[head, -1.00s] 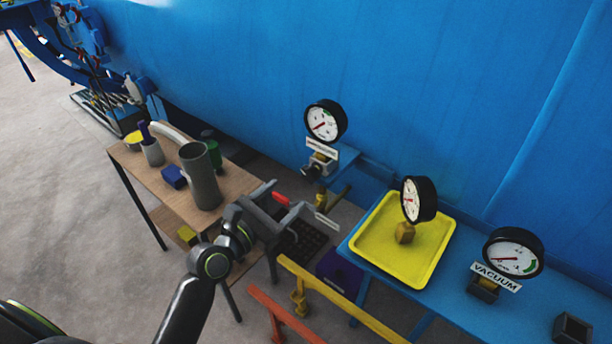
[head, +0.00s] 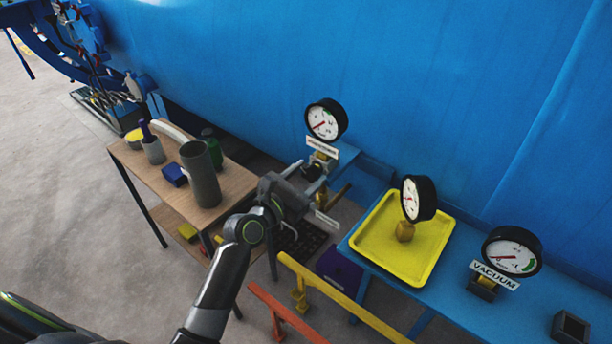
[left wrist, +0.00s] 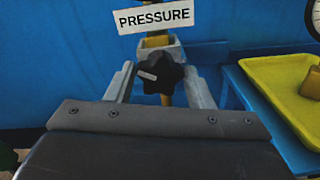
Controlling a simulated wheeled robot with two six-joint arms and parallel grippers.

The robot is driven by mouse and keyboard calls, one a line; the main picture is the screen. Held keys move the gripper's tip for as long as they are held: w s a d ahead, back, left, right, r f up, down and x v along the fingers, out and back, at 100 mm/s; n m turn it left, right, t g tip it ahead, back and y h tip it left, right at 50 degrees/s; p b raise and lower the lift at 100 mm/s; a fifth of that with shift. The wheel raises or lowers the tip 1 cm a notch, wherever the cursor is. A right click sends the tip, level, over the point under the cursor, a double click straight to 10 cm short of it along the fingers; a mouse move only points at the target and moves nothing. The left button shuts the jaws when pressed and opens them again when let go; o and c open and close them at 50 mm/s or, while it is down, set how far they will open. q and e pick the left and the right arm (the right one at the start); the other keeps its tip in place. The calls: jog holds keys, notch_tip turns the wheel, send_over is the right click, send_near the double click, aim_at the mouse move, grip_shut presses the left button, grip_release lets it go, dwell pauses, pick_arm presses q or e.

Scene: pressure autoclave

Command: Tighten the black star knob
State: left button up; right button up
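The black star knob (left wrist: 160,73) faces me below the PRESSURE label in the left wrist view, with a light mark on its front. In the head view it is a small dark shape (head: 313,171) under the left pressure gauge (head: 325,120). My left gripper (head: 306,183) is open, its fingers pointing at the knob. In the left wrist view one grey finger lies on each side of the knob, with small gaps. I cannot tell whether the fingertips reach the knob's depth. My right gripper is not in view.
A yellow tray (head: 440,262) with a second gauge (head: 418,199) on it sits on the blue bench (head: 455,303) to the right. A vacuum gauge (head: 512,250) stands farther right. A wooden table (head: 238,183) with containers is left. A yellow rail (head: 345,305) runs in front.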

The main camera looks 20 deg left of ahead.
pick_arm(q)
jog(key=c, duration=0.6)
